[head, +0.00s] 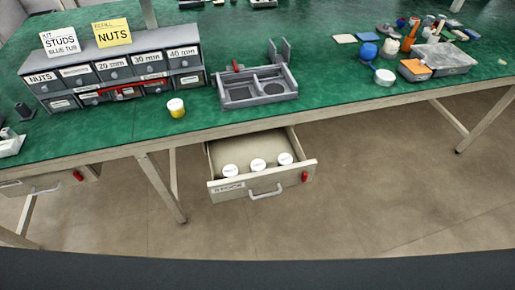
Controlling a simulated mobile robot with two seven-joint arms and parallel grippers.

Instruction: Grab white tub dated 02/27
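Three white-lidded tubs sit in a row in an open drawer (262,193) under the table: a left one (230,171), a middle one (258,165) and a right one (285,159). Each lid has small dark print, too small to read, so I cannot tell which is dated 02/27. Another white-lidded tub (176,107) with a yellow lower part stands on the green bench top. Neither of my grippers is in view.
The green bench top (340,90) overhangs the back of the drawer. A grey drawer cabinet (115,75), a grey fixture (258,90) and assorted items at the right stand on it. Table legs (162,188) flank the drawer. The floor before it is clear.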

